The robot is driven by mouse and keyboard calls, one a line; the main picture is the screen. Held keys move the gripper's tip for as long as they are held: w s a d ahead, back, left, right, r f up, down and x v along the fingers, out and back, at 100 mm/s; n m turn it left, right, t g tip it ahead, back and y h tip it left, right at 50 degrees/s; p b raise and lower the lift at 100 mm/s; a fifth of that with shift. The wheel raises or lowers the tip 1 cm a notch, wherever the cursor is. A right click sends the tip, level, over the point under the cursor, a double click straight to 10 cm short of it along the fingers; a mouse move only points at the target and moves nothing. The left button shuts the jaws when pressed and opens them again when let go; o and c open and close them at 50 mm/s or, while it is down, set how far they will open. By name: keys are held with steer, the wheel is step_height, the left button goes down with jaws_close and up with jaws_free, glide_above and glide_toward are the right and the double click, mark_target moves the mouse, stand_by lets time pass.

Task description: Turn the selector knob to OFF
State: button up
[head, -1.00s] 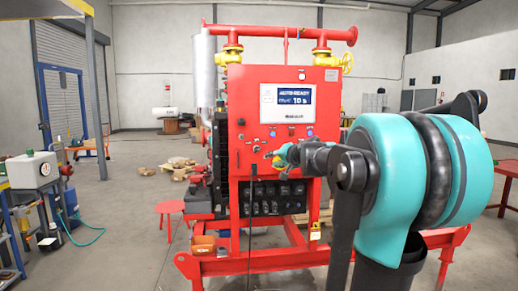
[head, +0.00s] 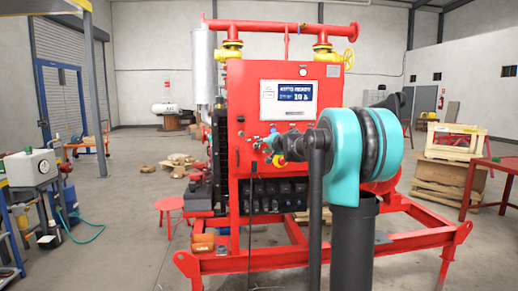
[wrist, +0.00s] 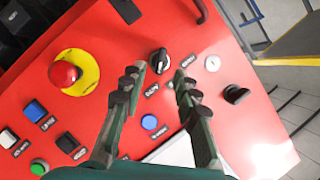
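The red control panel (head: 310,135) stands in front of me in the head view and fills much of the wrist view. A black knob with a silver ring (wrist: 159,60), apparently the selector knob, sits on it just beyond my fingertips. A pale mark shows on its face; its label is too small to read. My gripper (wrist: 158,77) is open, with one dark finger on each side of the line to this knob. I see no contact with it. In the head view my gripper (head: 265,144) is small against the panel, and my arm hides part of the panel.
A red emergency button (wrist: 65,73) on a yellow disc is left of the knob. A second black knob (wrist: 236,94) and a keylock (wrist: 212,63) are to its right. Blue button (wrist: 150,122) is below. A lit display (head: 295,95) tops the panel. A red frame rail (head: 240,265) runs low in front.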

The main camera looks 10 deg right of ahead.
mark_target(259, 147)
steer(key=shift+x, duration=2.5)
steer(key=shift+c, duration=0.4)
jaws_close()
